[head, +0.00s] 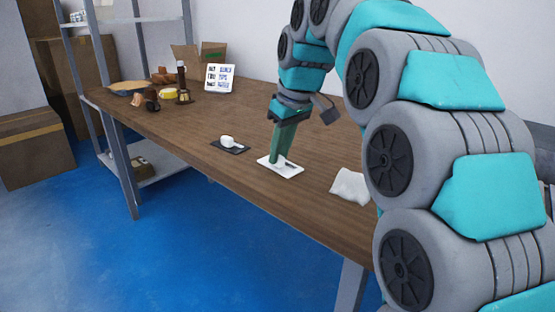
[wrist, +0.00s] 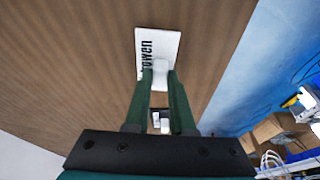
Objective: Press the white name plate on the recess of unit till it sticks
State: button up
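The white name plate (head: 292,171) is at the front part of the table, flat and face up, under my gripper. In the wrist view the white plate (wrist: 170,42) bears dark lettering, partly covered. My gripper (wrist: 160,72) points down with its green fingers on both sides of a small white raised block on the plate, with no clear gap. I cannot tell whether the plate touches the table. A small white unit (head: 228,141) sits on a dark pad to the left, and shows between my fingers in the wrist view (wrist: 160,121). Its recess is not clear.
The brown wooden table (head: 190,128) has its front edge close to the plate. A crumpled white cloth or paper (head: 350,186) lies to the right. A lettered white board (head: 219,79), a dark bottle-like item (head: 182,85) and boxes stand farther back. Bare tabletop lies around the plate.

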aim_at(280, 157)
grip_shut()
dwell(0.6)
jog(key=shift+r+p, duration=1.8)
jog(key=shift+r, duration=2.2)
